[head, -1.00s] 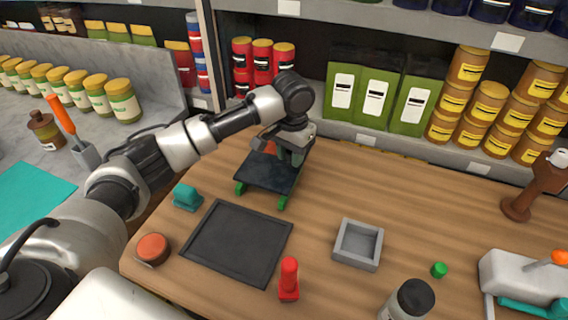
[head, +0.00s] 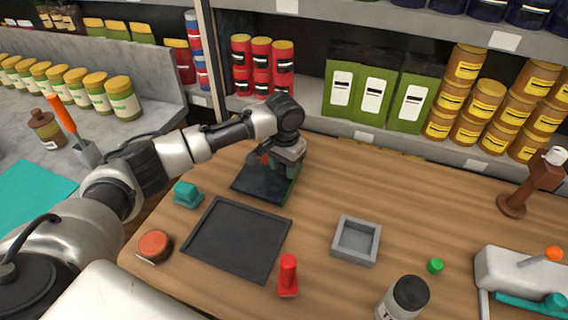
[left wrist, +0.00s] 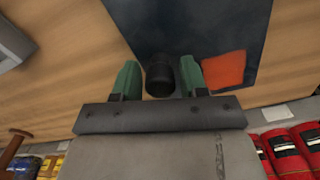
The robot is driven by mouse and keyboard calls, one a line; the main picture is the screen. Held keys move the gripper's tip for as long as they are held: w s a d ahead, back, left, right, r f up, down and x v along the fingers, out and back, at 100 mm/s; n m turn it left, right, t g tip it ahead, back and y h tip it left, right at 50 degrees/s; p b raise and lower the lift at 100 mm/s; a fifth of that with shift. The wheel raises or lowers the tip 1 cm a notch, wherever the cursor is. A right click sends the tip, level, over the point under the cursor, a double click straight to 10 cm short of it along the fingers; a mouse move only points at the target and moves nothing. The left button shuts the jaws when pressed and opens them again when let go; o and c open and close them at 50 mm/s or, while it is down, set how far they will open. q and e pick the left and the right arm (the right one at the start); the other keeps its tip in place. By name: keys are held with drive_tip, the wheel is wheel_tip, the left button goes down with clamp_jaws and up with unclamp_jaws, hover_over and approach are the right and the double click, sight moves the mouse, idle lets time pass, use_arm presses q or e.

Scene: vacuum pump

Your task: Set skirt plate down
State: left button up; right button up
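The skirt plate (head: 259,184) is a dark flat plate with an orange patch. It lies flat and low at the back left of the wooden table, behind a black tray (head: 235,240). It also shows in the left wrist view (left wrist: 225,25), where its black knob (left wrist: 160,75) sits between my green fingers. My left gripper (head: 287,165) is above the plate's right part, with its fingers around the knob; contact is hard to see. The plate's underside is hidden. A green strip shows along its right edge. My right gripper is not in view.
A teal block (head: 187,194), a round orange-red button (head: 154,246) and a red upright piece (head: 288,276) stand around the black tray. A grey square tray (head: 356,240) is right of it. Shelves (head: 400,145) stand behind.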

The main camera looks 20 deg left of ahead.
use_arm(q)
drive_tip(key=shift+o, duration=1)
drive_tip(key=shift+r, duration=0.25)
wheel_tip(320, 180, up, 12)
drive_tip(key=b, duration=0.2)
drive_tip(key=shift+f, duration=0.15)
